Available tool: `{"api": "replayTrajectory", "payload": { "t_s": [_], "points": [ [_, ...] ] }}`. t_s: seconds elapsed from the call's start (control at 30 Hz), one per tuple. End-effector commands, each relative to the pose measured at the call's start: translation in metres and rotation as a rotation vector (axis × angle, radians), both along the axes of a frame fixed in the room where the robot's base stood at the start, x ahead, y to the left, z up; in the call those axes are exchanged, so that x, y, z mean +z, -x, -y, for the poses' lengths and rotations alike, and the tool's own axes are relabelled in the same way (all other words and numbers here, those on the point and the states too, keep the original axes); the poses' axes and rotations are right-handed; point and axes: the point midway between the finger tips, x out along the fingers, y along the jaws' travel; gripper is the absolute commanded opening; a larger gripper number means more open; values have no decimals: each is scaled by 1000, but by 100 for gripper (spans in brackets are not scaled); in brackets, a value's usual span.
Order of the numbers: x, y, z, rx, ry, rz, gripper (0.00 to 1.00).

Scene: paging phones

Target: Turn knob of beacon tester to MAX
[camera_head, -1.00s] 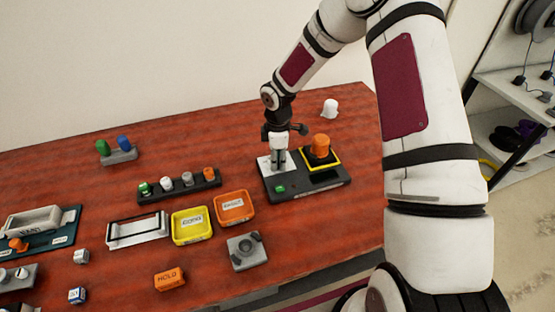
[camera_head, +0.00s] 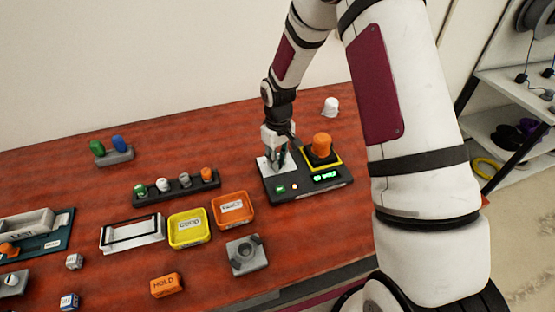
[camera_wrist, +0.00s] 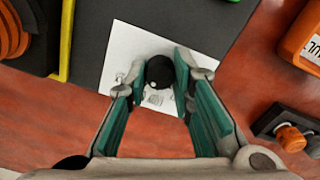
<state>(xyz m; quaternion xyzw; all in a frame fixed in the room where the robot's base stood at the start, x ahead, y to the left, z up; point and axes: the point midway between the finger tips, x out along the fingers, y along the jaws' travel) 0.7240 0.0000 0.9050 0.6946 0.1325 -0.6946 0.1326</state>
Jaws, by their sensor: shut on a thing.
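The beacon tester (camera_head: 330,185) is a dark box at the right of the table. It has a white dial plate (camera_head: 263,163), a lit green display (camera_head: 325,177) and an orange beacon (camera_head: 321,145) in a yellow-edged socket. My gripper (camera_head: 276,166) points down over the dial plate. In the wrist view, the round black knob (camera_wrist: 159,71) sits between my fingertips (camera_wrist: 160,78), on the white plate (camera_wrist: 122,50). My gripper is shut on the knob. The marks on the plate are too small to read, and the fingers partly cover them.
A yellow tray (camera_head: 189,242) and an orange tray (camera_head: 244,219) lie left of the tester. A rack of small beacons (camera_head: 150,200) stands behind them. A grey fixture (camera_head: 261,262) is in front, and a white beacon (camera_head: 330,106) stands behind the tester.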

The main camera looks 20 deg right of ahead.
Motion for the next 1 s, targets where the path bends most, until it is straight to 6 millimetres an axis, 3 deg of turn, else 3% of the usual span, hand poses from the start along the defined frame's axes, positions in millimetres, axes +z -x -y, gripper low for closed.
{"api": "replayTrajectory", "payload": {
  "t_s": [0.43,1.0],
  "points": [
    [0,0,0,-305,1,1,0],
    [0,0,0,-395,0,0,0]
  ]
}}
